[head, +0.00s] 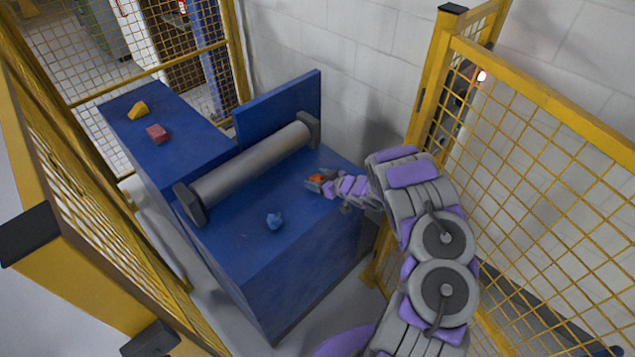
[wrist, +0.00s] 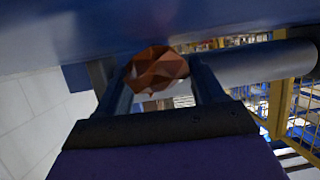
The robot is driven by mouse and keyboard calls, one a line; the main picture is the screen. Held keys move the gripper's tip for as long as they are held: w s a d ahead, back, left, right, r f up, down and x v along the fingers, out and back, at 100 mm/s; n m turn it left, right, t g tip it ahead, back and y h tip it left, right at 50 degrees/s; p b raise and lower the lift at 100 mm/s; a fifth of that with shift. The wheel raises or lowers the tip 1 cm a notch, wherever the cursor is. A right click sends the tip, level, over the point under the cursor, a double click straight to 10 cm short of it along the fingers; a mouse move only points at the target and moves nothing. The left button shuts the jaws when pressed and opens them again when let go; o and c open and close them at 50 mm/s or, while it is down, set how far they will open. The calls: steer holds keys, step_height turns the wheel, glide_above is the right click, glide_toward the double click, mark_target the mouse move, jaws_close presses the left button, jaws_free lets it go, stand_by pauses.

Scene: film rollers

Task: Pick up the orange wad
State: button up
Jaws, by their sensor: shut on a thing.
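The orange wad (head: 317,180) is at the far right part of the blue table top, in front of the roller. My gripper (head: 322,181) is at the wad, with my arm reaching in from the right. In the wrist view the wad (wrist: 158,70) is a crumpled, faceted orange-brown lump between the two fingers of my gripper (wrist: 160,75). The fingers are shut on it. Whether the wad touches the table top is hard to tell.
A grey roller (head: 250,165) spans the blue table (head: 270,255), with an upright blue panel (head: 280,108) behind it. A blue wad (head: 275,221) lies nearer. A red block (head: 157,134) and yellow piece (head: 138,110) lie beyond the roller. Yellow mesh fence (head: 560,130) stands right.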

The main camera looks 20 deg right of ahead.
steer(key=shift+c, duration=0.6)
